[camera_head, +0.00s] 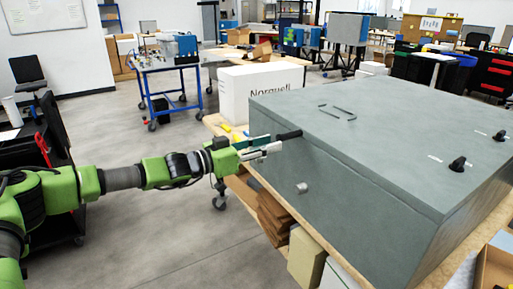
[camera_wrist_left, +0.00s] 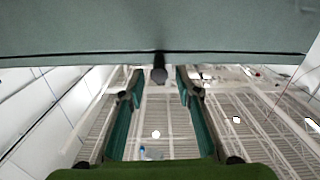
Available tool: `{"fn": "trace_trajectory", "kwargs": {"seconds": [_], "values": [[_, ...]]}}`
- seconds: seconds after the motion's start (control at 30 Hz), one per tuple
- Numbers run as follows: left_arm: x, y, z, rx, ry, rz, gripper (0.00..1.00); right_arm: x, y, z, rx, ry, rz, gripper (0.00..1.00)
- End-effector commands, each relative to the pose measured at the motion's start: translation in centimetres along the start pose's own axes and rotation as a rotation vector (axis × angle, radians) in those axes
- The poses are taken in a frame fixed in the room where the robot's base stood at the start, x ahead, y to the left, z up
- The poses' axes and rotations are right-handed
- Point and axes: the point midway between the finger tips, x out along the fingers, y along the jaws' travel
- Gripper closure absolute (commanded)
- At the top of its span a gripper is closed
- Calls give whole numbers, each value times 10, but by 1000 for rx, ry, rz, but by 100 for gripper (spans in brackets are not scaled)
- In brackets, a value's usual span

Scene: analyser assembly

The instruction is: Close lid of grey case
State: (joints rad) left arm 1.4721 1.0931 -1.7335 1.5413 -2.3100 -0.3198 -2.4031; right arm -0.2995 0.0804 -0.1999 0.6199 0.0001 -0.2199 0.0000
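The large grey case (camera_head: 330,190) stands on a wooden-topped bench at the right of the head view. Its flat lid (camera_head: 400,125) lies down over the top, with no clear gap. A black handle (camera_head: 289,135) sticks out from the lid's left edge. My left gripper (camera_head: 274,148) is at this handle, beside the case wall. In the left wrist view, my left gripper (camera_wrist_left: 159,76) has its fingers apart, with the black handle end (camera_wrist_left: 159,74) between the tips and clear space on both sides. The grey case surface (camera_wrist_left: 160,28) fills the top there. My right gripper is not seen.
A white box (camera_head: 260,90) stands behind the case. Brown boards (camera_head: 273,215) and cartons (camera_head: 306,255) sit below the bench edge. An open cardboard box (camera_head: 497,265) is at the lower right.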

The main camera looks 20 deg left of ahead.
Motion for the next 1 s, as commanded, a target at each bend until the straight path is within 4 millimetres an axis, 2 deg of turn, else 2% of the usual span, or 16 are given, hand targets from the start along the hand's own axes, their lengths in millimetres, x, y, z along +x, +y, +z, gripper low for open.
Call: {"fn": "trace_trajectory", "kwargs": {"seconds": [0.1,0.3,0.8,0.87,0.93,0.97,1.0], "values": [[-20,-1,1,0,-1,-3,69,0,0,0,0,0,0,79],[-36,0,1,1,-1,-1,69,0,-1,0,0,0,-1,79],[-37,1,1,-3,-1,2,69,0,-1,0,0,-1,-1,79],[-34,6,2,-30,5,13,69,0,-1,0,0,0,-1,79],[-27,24,4,-114,23,47,69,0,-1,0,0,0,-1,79],[-22,35,5,-176,35,71,69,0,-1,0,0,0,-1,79],[-15,55,5,-285,57,111,69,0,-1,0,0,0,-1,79]]}}
